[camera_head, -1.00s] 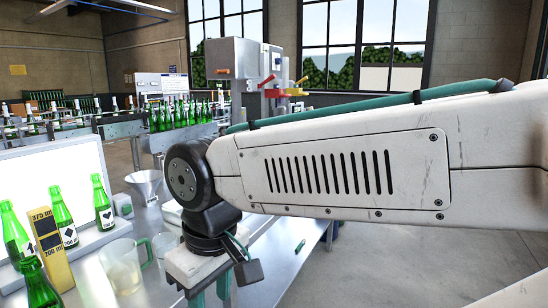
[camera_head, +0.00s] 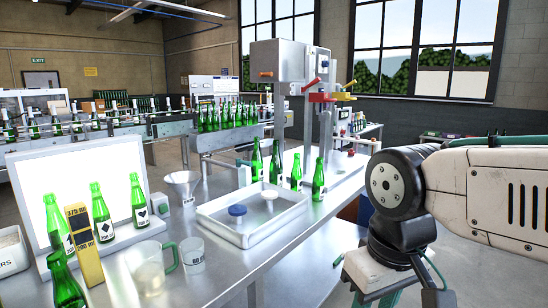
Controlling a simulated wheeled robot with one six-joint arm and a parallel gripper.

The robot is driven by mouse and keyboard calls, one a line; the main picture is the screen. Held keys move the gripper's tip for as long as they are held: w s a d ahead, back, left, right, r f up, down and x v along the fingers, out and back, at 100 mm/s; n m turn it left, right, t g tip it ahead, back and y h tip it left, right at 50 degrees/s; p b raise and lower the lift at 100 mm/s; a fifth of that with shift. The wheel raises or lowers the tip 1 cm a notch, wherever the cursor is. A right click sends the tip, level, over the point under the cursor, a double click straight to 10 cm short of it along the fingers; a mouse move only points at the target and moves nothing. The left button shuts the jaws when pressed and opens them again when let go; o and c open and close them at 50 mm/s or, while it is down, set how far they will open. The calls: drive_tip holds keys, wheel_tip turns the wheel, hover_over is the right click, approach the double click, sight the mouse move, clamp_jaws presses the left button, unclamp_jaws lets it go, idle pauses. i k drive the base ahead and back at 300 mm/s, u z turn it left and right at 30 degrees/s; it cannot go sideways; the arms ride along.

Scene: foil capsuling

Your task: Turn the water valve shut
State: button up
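No part is plainly marked as the water valve. A grey machine (camera_head: 276,62) at the back of the bench carries red levers (camera_head: 321,97) and a yellow lever (camera_head: 343,96) on its right side; I cannot tell which, if any, is the valve. My gripper (camera_head: 373,296) hangs at the lower right, in front of the bench's right edge and well short of the machine. Its teal fingers run off the bottom edge, so their tips are hidden. I see nothing held in it.
A metal tray (camera_head: 215,228) with a blue-topped piece (camera_head: 237,210) sits mid-bench, several green bottles (camera_head: 318,178) behind it. A funnel (camera_head: 183,186), glass mug (camera_head: 150,262), cup (camera_head: 192,254) and yellow gauge (camera_head: 84,243) stand at left.

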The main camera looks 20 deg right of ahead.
sight(239, 162)
drive_tip(key=z, duration=0.3)
drive_tip(key=i, duration=1)
drive_tip(key=u, duration=0.25)
drive_tip(key=k, duration=0.4)
drive_tip(key=z, duration=1)
drive_tip(key=i, duration=0.6)
drive_tip(key=u, duration=0.65)
drive_tip(key=i, duration=0.5)
drive_tip(key=u, duration=0.65)
